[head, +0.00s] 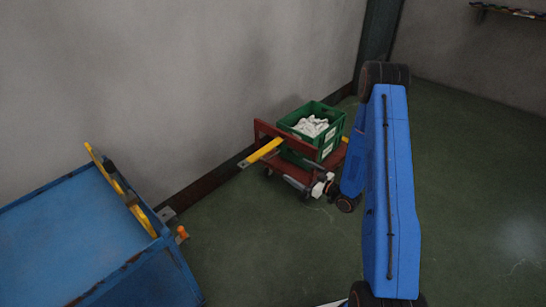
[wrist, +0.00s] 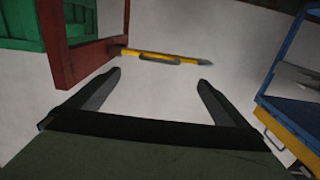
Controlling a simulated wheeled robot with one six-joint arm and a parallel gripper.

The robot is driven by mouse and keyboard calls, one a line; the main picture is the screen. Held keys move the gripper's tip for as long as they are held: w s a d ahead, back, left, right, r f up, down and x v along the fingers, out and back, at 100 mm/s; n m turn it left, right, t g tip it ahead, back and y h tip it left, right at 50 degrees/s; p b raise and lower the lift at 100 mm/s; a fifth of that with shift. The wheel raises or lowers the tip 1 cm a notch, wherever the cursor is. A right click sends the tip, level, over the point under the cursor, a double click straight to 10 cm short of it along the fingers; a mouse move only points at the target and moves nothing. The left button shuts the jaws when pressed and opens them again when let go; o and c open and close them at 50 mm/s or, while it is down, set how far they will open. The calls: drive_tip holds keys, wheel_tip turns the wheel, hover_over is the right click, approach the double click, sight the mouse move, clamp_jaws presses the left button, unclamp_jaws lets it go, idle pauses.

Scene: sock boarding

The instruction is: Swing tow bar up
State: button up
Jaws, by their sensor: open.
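The yellow tow bar (head: 264,151) sticks out from the left end of the red cart (head: 312,157), sloping down left to a grey tip near the wall's foot. In the wrist view the tow bar (wrist: 165,56) lies across the upper middle, beyond my fingertips, with a dark handle along its lower edge. The red cart's frame (wrist: 72,60) is at upper left there. My gripper (wrist: 160,80) is open and empty, its fingers spread just short of the bar, apart from it. In the head view my gripper (head: 294,183) is beside the red cart's near side.
A green crate (head: 327,147) with white socks (head: 311,126) stands on the red cart. A blue cart (head: 60,240) with its own yellow bar (head: 120,188) is at left, and its edge (wrist: 282,50) shows at right in the wrist view. Green floor lies open between the carts.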

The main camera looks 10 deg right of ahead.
sight(273, 156)
drive_tip(key=x, duration=1.5)
drive_tip(key=shift+w+a, duration=0.1)
drive_tip(key=shift+w, duration=0.1)
drive_tip(key=c, duration=1.4)
drive_tip(key=shift+o, duration=0.2)
drive_tip(key=shift+r+m, duration=0.9)
drive_tip(key=shift+r, duration=0.1)
drive_tip(key=d+r+m, duration=0.1)
drive_tip(key=r+m, duration=0.1)
drive_tip(key=w+d+r+m, duration=0.1)
drive_tip(key=r+m, duration=0.1)
drive_tip(key=m, duration=0.1)
drive_tip(key=w+d+r+m, duration=0.1)
drive_tip(key=r+m, duration=0.2)
drive_tip(key=shift+w+d+r, duration=0.1)
drive_tip(key=shift+w+d, duration=0.15)
drive_tip(key=shift+w+d+r+m, duration=0.45)
drive_tip(key=shift+w+d+m, duration=0.5)
drive_tip(key=shift+d+m, duration=0.6)
drive_tip(key=shift+w+d+r+m, duration=0.45)
drive_tip(key=shift+w+d+m, duration=0.6)
drive_tip(key=shift+m, duration=0.85)
drive_tip(key=shift+w+d+r+m, duration=0.4)
drive_tip(key=shift+w+d+m, duration=0.5)
drive_tip(key=shift+d+m, duration=0.7)
drive_tip(key=shift+a, duration=0.1)
